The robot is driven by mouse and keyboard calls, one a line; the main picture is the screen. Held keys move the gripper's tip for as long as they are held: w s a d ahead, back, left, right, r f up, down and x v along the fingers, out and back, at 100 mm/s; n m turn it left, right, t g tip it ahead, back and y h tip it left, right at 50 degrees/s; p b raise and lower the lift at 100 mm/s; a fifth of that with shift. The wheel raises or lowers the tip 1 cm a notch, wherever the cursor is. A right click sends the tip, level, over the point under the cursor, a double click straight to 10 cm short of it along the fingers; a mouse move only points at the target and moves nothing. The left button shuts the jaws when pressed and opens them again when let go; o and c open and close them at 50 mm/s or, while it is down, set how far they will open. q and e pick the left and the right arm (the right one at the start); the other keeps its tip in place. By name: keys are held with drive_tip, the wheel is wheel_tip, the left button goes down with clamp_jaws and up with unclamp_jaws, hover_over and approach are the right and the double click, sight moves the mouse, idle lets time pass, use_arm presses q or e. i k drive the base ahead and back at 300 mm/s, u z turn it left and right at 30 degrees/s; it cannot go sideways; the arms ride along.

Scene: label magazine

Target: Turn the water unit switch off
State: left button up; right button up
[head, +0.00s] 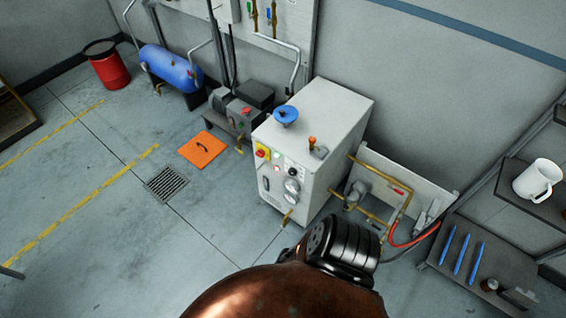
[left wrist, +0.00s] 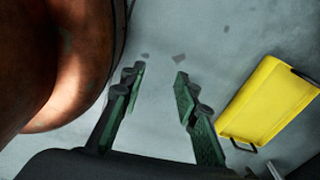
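A white cabinet (head: 335,115), which looks like the water unit, stands on the floor at the middle of the head view. Its front panel has a red rotary switch on a yellow plate (head: 262,151), a small lit red lamp (head: 277,168), a black knob (head: 291,172) and round gauges (head: 292,187). The switch's exact position is too small to tell. My left gripper (left wrist: 158,75) is open and empty in the left wrist view, over grey floor and away from the cabinet. My right gripper is not in view.
A blue tank (head: 170,68), a red bin (head: 108,68) and a pump (head: 232,110) stand left of the cabinet. An orange plate (head: 203,150) lies on the floor. Brass pipes (head: 375,215) and a shelf with a white mug (head: 538,180) are right. A yellow object (left wrist: 268,97) lies beside my left gripper.

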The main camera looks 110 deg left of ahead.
sight(259, 153)
drive_tip(key=u, duration=3.5)
